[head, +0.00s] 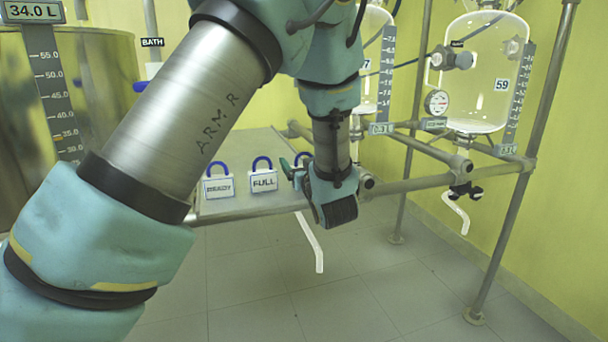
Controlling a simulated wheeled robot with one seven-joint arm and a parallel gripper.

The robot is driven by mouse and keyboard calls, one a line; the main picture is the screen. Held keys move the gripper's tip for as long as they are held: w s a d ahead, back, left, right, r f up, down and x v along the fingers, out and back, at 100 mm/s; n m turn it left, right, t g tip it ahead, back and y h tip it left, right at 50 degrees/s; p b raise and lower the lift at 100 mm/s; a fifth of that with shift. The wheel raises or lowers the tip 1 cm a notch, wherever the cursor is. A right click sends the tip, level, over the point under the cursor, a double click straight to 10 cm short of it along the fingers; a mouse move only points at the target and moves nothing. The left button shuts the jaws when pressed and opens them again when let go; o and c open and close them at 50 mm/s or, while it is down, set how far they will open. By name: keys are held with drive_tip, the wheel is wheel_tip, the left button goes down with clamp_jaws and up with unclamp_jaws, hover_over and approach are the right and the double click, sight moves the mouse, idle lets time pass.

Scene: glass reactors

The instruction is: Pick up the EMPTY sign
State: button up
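No sign reading EMPTY can be read in the head view. Two white signs with blue hoops stand on a grey shelf (240,207): the READY sign (219,187) and, to its right, the FULL sign (263,182). A third blue hoop (303,156) shows to the right of the FULL sign. The plate below it is hidden behind my gripper (293,171), so its lettering cannot be seen. My gripper is at the shelf's right part, in front of this hoop. Its fingers are small and mostly covered, so their opening and any contact cannot be told.
A glass reactor (485,85) hangs in a pipe frame (500,230) on the right, with another (370,60) behind my arm. A large metal vessel (100,75) stands at the left. The tiled floor (260,290) in front is clear.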

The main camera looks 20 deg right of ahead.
drive_tip(key=c, duration=0.5)
